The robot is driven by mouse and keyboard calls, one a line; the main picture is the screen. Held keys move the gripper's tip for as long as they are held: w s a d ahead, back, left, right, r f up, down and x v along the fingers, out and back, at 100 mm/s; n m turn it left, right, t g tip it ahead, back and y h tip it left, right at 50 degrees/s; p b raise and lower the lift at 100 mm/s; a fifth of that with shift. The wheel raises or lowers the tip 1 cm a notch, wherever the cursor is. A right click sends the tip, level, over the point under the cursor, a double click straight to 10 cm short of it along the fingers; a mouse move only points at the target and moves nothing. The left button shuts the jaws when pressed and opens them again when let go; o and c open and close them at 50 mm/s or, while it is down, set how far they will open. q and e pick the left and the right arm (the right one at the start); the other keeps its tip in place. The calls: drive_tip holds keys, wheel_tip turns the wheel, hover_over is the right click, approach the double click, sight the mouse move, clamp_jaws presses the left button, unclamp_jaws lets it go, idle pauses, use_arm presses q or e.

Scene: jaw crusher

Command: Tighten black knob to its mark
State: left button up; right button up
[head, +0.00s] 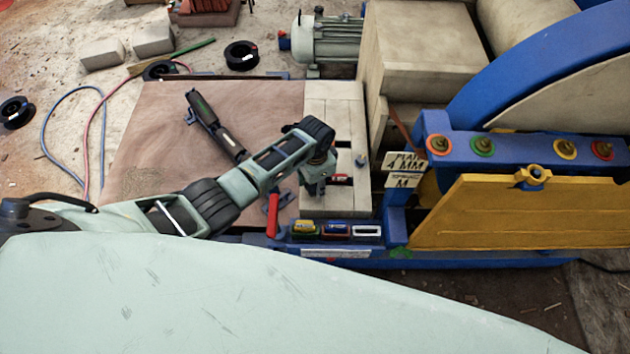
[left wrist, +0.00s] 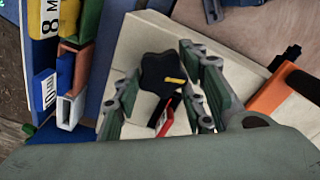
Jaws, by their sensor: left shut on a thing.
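The black knob (left wrist: 160,72) shows in the left wrist view as a lobed dark head with a yellow line on it. A red marker (left wrist: 166,117) with white on it lies just beside the knob; it also shows as a small red patch in the head view (head: 340,178). My left gripper (left wrist: 163,84) points down over the pale block, with one green-padded finger on each side of the knob, shut on it. In the head view my left gripper (head: 316,186) hides the knob. Whether the yellow line meets the red marker is hard to tell; they look close. My right gripper is not in view.
A red lever (head: 272,214) stands close left of the gripper. A black tool (head: 215,125) lies on the brown surface (head: 140,130).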

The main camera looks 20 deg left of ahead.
sight(315, 187)
use_arm(q)
drive_tip(key=m, duration=0.4)
drive_tip(key=shift+d+m, duration=0.15)
drive_tip(key=shift+m, duration=0.15)
drive_tip(key=shift+s+m, duration=0.15)
drive_tip(key=shift+m, duration=1.55)
drive_tip(key=o, duration=1.1)
drive_tip(key=shift+o, duration=0.2)
wheel_tip(315, 187, up, 12)
